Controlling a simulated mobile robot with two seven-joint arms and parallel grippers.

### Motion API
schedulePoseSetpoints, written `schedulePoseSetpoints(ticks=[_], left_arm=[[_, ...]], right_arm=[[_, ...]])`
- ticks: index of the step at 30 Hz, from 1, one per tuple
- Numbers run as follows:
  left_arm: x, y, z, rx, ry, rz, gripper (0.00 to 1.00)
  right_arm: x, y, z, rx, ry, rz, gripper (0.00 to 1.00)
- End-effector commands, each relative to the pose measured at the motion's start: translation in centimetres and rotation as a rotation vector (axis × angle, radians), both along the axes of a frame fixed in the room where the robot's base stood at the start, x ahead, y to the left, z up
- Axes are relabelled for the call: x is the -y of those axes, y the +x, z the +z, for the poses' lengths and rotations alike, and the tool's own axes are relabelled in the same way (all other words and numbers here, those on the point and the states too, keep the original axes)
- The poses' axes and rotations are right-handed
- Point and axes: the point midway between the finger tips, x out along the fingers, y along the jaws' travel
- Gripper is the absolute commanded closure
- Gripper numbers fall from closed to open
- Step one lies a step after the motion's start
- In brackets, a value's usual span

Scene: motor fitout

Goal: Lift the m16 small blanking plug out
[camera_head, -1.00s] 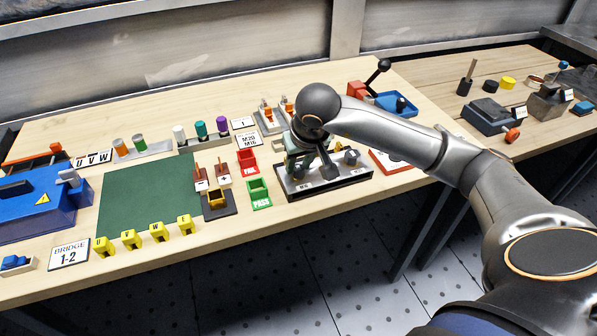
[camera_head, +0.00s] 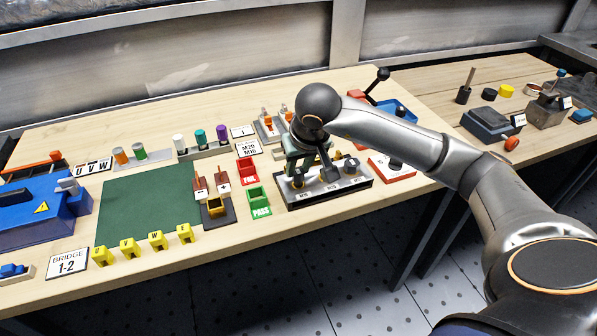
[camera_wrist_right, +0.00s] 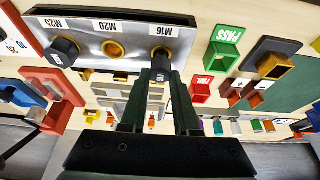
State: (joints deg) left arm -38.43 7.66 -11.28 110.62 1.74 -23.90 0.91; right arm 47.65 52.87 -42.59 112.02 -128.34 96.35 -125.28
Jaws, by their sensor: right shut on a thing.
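The m16 small blanking plug (camera_wrist_right: 160,66) is a small dark plug between the fingertips of my right gripper (camera_wrist_right: 160,78). It stands in line with the brass-coloured ring under the M16 label, at one end of the rack (camera_wrist_right: 135,46). I cannot tell whether its lower end is still inside the ring. In the head view my right gripper (camera_head: 305,158) points down over the M16 end of the rack (camera_head: 335,190), and its fingers partly hide that end. My left gripper is not in view.
In the wrist view the M20 ring (camera_wrist_right: 112,49) is empty and a dark plug (camera_wrist_right: 62,50) sits at M25. Beside the rack are a green PASS bin (camera_head: 259,203) and a red FAIL bin (camera_head: 247,171). The green mat (camera_head: 146,200) is mostly clear.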

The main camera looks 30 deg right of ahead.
Motion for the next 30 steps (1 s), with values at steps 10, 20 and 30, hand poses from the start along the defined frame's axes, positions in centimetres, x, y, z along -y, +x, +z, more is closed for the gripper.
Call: schedulePoseSetpoints(ticks=[10,20,30], left_arm=[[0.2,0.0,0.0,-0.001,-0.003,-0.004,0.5],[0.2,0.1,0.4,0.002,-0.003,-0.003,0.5],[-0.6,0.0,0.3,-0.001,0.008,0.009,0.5]], right_arm=[[-1.9,-3.7,6.9,0.01,0.0,0.005,1.0],[-5.1,-10.5,10.8,0.006,-0.003,0.004,1.0],[-6.1,-12.6,11.5,0.002,-0.001,-0.001,1.0]])
